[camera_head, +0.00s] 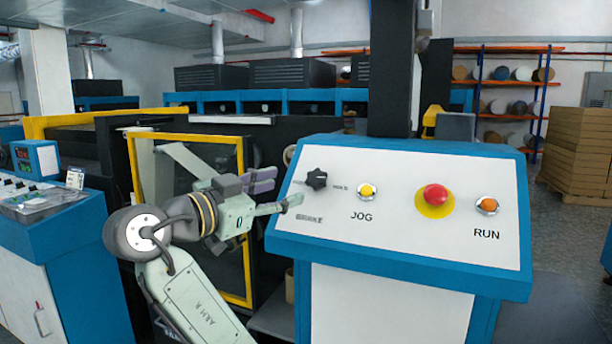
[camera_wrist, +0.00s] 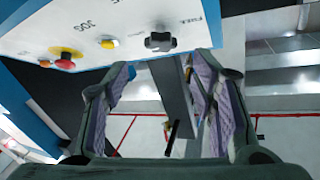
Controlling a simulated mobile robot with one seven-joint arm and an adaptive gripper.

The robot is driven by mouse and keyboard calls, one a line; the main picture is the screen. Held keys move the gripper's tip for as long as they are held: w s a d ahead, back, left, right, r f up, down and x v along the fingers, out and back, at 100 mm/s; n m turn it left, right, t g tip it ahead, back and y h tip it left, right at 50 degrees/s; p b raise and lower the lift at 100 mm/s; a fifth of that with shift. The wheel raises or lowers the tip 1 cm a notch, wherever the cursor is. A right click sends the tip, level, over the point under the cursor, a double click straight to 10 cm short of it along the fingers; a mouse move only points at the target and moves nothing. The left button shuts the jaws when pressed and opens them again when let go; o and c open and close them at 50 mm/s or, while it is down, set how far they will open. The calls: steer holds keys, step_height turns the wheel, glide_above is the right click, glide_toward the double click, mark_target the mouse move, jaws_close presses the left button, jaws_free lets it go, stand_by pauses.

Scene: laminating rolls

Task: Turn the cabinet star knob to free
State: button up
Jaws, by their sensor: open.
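The black star knob (camera_head: 317,179) is on the upper left of the sloped white control panel (camera_head: 400,235). In the wrist view, the knob (camera_wrist: 160,42) sits just beyond the fingertips, near the middle of the gap. My gripper (camera_head: 286,190) is open and empty at the panel's left edge, to the left of the knob and apart from it. Its two fingers spread wide in the wrist view (camera_wrist: 166,68). A label that seems to read FREE (camera_wrist: 188,20) is printed near the knob. Small lettering (camera_head: 309,219) below the knob looks like BRAKE. The knob's pointer direction is unclear.
To the knob's right are a yellow JOG button (camera_head: 367,190), a red emergency button (camera_head: 436,195) and an orange RUN button (camera_head: 487,205). A dark column (camera_head: 391,70) rises behind the panel. A yellow-framed machine door (camera_head: 247,255) stands behind my arm.

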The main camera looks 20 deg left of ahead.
mark_target(314, 179)
steer(key=p+x, duration=0.2)
steer(key=x, duration=0.5)
steer(key=shift+w+d, duration=0.1)
steer(key=shift+w, duration=0.1)
steer(key=shift+w+d+p, duration=0.15)
steer(key=shift+w+p, duration=0.2)
steer(key=shift+w, duration=0.2)
steer(key=shift+f, duration=0.1)
steer(key=shift+c, duration=0.4)
steer(key=c, duration=1.1)
